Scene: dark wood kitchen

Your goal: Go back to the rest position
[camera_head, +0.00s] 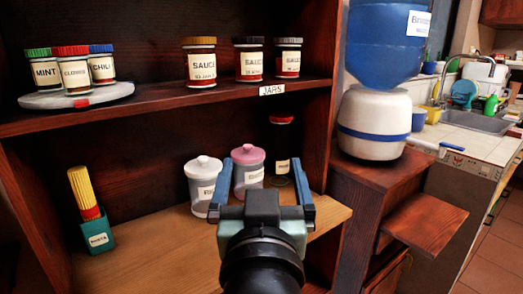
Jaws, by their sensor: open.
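My gripper (264,180) is in the lower middle of the head view, at the end of my black arm. Its two blue fingers are spread apart, with nothing held between them. It points into the lower shelf (150,257) of the dark wood cabinet. A canister with a pink lid (248,155) stands beyond the fingers, partly hidden by the left one. A canister with a white lid (203,168) stands to its left. I cannot tell whether the fingers touch either canister.
A teal pasta holder (96,236) stands at the shelf's left. Above, a round tray (50,101) carries spice jars, and sauce jars (199,64) stand along the upper shelf (165,97). A water dispenser (375,122) stands right of the cabinet. The shelf's front left is clear.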

